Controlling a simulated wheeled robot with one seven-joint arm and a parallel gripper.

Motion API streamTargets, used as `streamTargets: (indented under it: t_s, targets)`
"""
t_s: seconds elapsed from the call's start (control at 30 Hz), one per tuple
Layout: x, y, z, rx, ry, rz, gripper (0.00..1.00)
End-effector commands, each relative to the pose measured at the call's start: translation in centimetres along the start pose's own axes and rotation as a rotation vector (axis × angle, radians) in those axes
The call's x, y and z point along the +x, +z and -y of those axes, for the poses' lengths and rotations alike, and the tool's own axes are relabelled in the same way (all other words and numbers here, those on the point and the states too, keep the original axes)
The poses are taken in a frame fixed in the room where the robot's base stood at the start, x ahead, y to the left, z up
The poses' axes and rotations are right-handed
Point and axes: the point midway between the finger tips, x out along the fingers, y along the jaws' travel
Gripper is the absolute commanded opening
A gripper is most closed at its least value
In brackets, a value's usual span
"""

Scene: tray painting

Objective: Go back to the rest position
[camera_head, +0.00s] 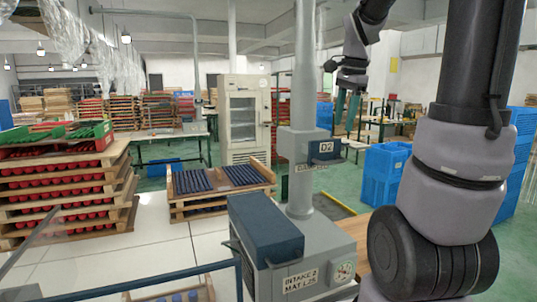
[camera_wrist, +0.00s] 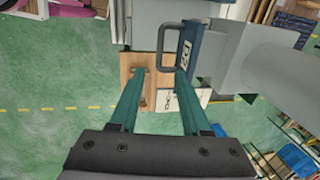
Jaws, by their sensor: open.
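My gripper (camera_head: 346,116) is raised at the upper middle of the head view, its two teal fingers pointing down. In the wrist view the fingers of my gripper (camera_wrist: 160,76) are spread apart, with nothing held between them. A dark blue part marked D2 (camera_head: 325,149) sits on the grey machine (camera_head: 303,160), below and left of the fingertips. In the wrist view the D2 part (camera_wrist: 187,52) and its loop handle lie just beyond the right fingertip. I cannot tell the exact gap there.
The machine's box, labelled INTAKE 2 (camera_head: 300,280), stands at the front middle. Stacked wooden trays of red pieces (camera_head: 65,190) stand at left; a tray of dark blue pieces (camera_head: 215,178) is behind. Blue crates (camera_head: 384,172) stand at right. Green floor (camera_wrist: 50,140) shows clear below.

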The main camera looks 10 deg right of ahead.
Motion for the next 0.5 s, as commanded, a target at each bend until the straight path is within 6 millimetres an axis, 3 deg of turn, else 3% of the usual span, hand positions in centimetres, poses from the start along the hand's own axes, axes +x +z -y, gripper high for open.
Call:
streamTargets:
  t_s: [0.17,0.5]
  targets:
    - [-1.2,2.6,-1.5,-0.158,-0.073,-0.005,0.47]
    - [-2.9,10.8,-8.5,-0.785,-0.345,-0.105,0.47]
